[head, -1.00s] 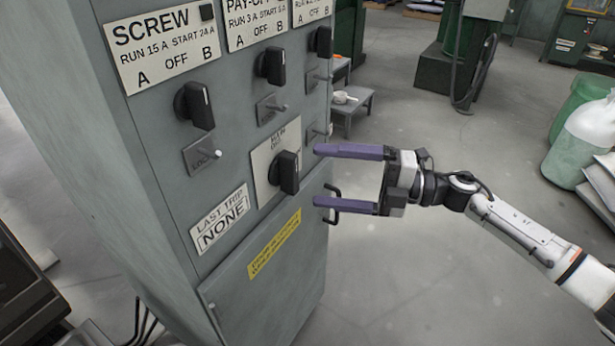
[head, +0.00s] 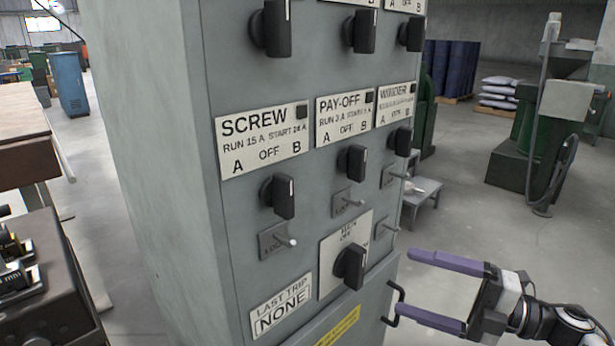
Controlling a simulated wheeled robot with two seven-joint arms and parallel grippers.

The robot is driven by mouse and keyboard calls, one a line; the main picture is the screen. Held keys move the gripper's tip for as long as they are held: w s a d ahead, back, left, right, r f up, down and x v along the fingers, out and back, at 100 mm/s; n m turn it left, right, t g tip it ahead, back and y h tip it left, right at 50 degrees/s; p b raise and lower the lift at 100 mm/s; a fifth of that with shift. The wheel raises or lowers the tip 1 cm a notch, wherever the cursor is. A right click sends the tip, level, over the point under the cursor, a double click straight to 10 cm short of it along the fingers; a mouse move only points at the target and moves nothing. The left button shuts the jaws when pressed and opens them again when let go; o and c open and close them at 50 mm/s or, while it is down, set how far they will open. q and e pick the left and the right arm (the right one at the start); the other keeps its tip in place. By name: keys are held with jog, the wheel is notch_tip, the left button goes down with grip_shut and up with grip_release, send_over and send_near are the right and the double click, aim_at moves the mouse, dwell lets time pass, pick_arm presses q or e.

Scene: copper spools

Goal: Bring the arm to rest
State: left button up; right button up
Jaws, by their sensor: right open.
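My right gripper (head: 436,288) is at the lower right in the head view, its two purple fingers spread apart with nothing between them. The fingers point left toward the right edge of the grey control cabinet (head: 153,160). The lower finger is close to the black door handle (head: 394,304); I cannot tell whether they touch. The cabinet's lower black knob (head: 350,266) is left of the gripper and apart from it. Only the wrist end of my right arm shows. My left gripper is not in view.
The cabinet carries several black knobs and labels, such as SCREW (head: 263,138) and PAY-OFF (head: 343,117). A small grey step stool (head: 424,212) stands behind it. A green machine (head: 520,150) stands at the back right. Open floor (head: 470,215) lies between. A dark bench (head: 60,280) is at the left.

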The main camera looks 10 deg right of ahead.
jog(key=s+a+f+m+t+h, duration=0.2)
jog(key=f+m+h, duration=0.1)
jog(key=f+m, duration=0.25)
jog(key=s+a+f+m+t+h+p, duration=0.1)
jog(key=f+m+t+h, duration=0.15)
jog(key=f+m, duration=0.35)
jog(key=s+a+f+m+t+h, duration=0.1)
jog(key=s+a+f+m+h, duration=0.1)
jog(key=f+m+h, duration=0.35)
jog(key=s+a+f+m+g+h, duration=0.1)
jog(key=s+a+f+m+g, duration=0.1)
jog(key=s+f+m, duration=0.3)
jog(key=s+a+f+m+g, duration=0.2)
jog(key=s+f+m+g, duration=0.2)
jog(key=s+f, duration=0.3)
jog(key=s+m, duration=0.1)
jog(key=s, duration=0.3)
jog(key=shift+s+a+f+h+p, duration=0.2)
jog(key=shift+s+h+p, duration=0.1)
jog(key=shift+h, duration=0.1)
